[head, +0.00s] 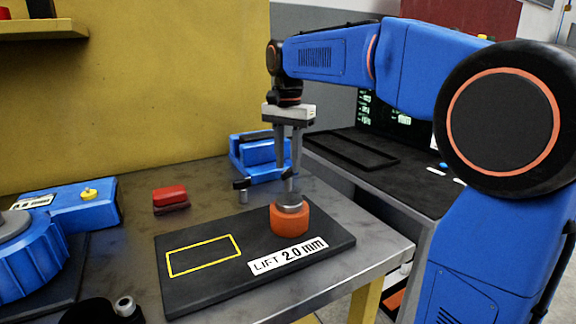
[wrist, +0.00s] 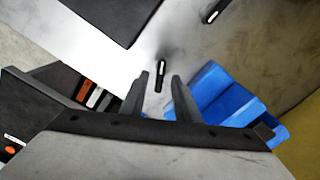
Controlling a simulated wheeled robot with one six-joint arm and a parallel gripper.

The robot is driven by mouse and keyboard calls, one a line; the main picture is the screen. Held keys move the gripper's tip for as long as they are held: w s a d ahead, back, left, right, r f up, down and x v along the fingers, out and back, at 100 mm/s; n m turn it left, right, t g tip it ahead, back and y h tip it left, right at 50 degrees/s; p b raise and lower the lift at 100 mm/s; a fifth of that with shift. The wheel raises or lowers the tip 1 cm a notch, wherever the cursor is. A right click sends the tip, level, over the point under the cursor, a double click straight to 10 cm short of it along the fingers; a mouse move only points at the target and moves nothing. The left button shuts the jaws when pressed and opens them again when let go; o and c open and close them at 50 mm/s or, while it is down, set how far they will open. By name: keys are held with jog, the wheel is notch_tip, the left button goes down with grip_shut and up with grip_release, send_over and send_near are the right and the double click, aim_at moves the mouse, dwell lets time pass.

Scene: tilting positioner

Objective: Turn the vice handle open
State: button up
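The blue vice (head: 262,152) stands at the back of the table, against the yellow wall; in the wrist view it is the blue block (wrist: 215,98) right of my fingers. Two small posts with black bar tops stand in front of it: one (head: 241,184) to the left, one (head: 290,174) at my fingertips. The wrist view shows a black bar (wrist: 160,74) just beyond the fingertips and another (wrist: 215,12) farther off. I cannot tell which is the vice handle. My gripper (head: 288,172) points down, its fingers (wrist: 161,82) apart, with nothing visibly held.
A black plate (head: 200,290) with a yellow outline and a "LIFT 2.0 mm" label carries an orange cylinder (head: 290,220) close by my gripper. A red block (head: 170,197) and a blue machine (head: 30,255) are to the left. A black-topped bench (head: 410,180) stands at right.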

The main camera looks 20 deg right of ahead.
jog(key=shift+f, duration=0.85)
grip_shut()
